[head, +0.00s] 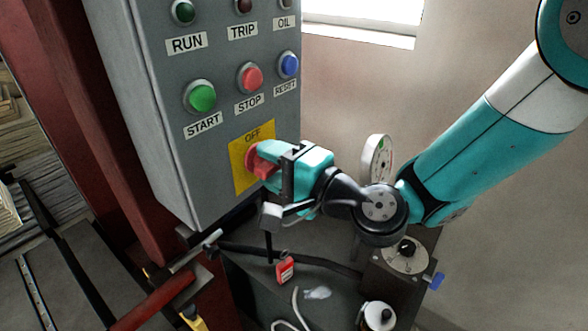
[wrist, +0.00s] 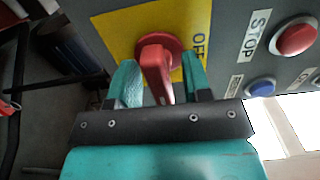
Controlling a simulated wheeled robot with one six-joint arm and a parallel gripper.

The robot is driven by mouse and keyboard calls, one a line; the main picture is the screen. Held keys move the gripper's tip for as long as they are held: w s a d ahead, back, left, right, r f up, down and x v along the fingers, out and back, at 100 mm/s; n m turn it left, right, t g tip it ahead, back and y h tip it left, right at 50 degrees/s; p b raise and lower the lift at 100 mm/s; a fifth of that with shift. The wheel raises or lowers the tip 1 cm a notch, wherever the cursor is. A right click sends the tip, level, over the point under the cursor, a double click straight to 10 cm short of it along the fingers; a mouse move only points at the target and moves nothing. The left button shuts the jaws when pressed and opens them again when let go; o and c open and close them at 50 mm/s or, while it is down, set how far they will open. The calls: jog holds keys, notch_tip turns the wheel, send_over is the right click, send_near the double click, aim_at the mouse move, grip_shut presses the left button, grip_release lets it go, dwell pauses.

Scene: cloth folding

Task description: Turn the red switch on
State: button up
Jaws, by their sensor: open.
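The red switch (head: 262,160) is a rotary handle on a yellow plate (head: 240,176) marked OFF, low on the front of the grey control panel. In the wrist view the red switch (wrist: 156,68) has its handle between the two fingers of my gripper (wrist: 160,85). The fingers are open, one on each side of the handle, with a visible gap on the right side; contact on the left side is hard to tell. In the head view my gripper (head: 277,165) is up against the switch and hides part of it.
Above the switch are a green START button (head: 200,97), a red STOP button (head: 250,77) and a blue RESET button (head: 288,65). A red post stands left.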

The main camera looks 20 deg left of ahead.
jog(key=b+v, duration=1.7)
jog(key=shift+d, duration=0.25)
jog(key=s+d+f+n+g+h, duration=0.7)
jog(key=s+d+f+n+h, duration=0.1)
jog(key=d+f+n+h, duration=0.5)
notch_tip(320, 180, up, 11)
jog(key=m+p, duration=0.1)
jog(key=p, duration=1.1)
jog(key=shift+s+r+y, duration=0.2)
jog(key=shift+s+y, duration=0.1)
jog(key=shift+s, duration=0.05)
